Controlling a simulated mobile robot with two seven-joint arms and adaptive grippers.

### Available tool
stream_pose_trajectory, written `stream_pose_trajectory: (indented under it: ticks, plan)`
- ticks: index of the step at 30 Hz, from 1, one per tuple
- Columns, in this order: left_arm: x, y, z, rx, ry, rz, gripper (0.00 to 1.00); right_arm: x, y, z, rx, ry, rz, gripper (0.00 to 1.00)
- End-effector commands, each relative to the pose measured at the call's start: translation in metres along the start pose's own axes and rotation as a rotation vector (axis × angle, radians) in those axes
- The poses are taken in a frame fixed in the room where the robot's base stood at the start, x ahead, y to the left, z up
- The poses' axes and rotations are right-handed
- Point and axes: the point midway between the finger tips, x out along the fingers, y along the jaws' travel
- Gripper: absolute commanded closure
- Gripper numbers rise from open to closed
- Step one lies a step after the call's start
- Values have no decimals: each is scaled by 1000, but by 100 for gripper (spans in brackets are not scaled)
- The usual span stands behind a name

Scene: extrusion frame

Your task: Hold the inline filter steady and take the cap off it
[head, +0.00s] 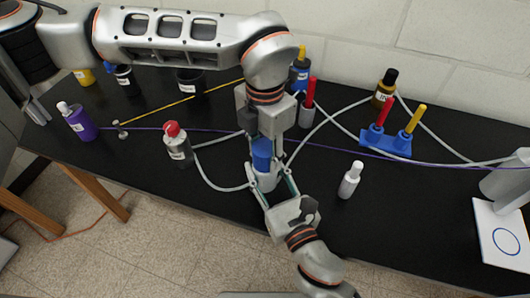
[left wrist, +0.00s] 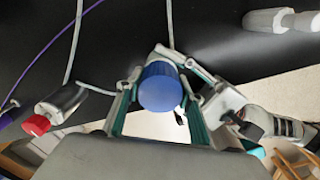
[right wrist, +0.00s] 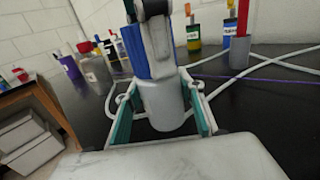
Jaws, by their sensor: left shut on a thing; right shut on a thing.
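The inline filter (head: 266,181) is a pale grey cylinder standing upright above the black bench, with a blue cap (head: 262,153) at its top. My left gripper (head: 264,142) comes down from above and is shut on the cap. The round blue cap top also fills the middle of the left wrist view (left wrist: 162,87). My right gripper (head: 270,183) reaches in from the front edge and is shut on the filter body, seen between its fingers in the right wrist view (right wrist: 163,105). The left fingers partly hide the cap, so I cannot tell whether a gap separates it from the body.
Pale hoses (head: 215,184) run from both sides of the filter. A red-capped grey bottle (head: 178,149) stands to the left, a white bottle (head: 350,182) to the right. A blue rack (head: 386,141) with red and yellow items is behind right. Bench between white bottle and white card (head: 505,240) is clear.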

Motion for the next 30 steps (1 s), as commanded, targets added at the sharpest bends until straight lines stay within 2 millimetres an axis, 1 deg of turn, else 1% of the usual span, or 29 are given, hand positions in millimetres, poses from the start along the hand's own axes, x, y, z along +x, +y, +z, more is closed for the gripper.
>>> stream_pose_trajectory:
  ticks: [14,30]
  plan:
    - [-2,0,0,2,0,0,89,0,0,0,0,0,0,100]
    - [-19,0,0,2,0,0,89,0,0,0,1,0,0,100]
